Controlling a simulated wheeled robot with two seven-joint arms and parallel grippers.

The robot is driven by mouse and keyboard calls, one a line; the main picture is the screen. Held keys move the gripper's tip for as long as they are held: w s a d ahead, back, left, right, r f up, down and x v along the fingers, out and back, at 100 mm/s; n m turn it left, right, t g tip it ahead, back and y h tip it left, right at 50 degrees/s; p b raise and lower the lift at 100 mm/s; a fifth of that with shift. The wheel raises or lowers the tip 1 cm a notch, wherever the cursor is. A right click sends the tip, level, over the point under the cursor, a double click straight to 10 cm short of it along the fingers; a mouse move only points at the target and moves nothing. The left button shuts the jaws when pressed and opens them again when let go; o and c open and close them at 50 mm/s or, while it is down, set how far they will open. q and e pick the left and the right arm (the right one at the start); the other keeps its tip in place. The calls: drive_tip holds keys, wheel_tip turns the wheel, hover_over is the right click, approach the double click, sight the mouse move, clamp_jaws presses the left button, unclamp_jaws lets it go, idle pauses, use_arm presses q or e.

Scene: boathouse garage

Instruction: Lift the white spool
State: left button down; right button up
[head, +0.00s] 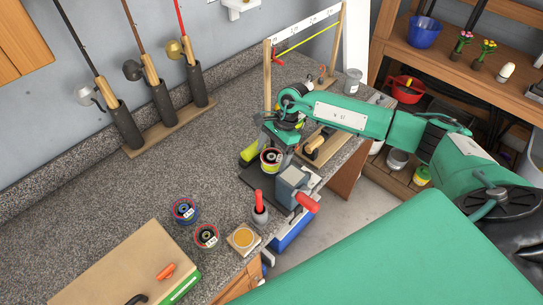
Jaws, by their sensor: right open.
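Three small spools with dark centres and coloured rims are on the speckled grey counter (110,185). One spool (271,159) is right below my right gripper (274,145), near the counter's right edge. None looks plainly white at this size, so I cannot tell which is the white one. My right gripper is open and points down over the nearest spool, partly covering it. My left gripper is not in view.
A grey vise (292,187) with a red handle stands close beside the gripper. Rods in a rack (160,133) stand behind. The counter's left middle is clear.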

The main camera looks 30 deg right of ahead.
drive_tip(key=shift+x, duration=0.9)
drive_tip(key=c, duration=1.2)
drive_tip(key=shift+r, duration=0.15)
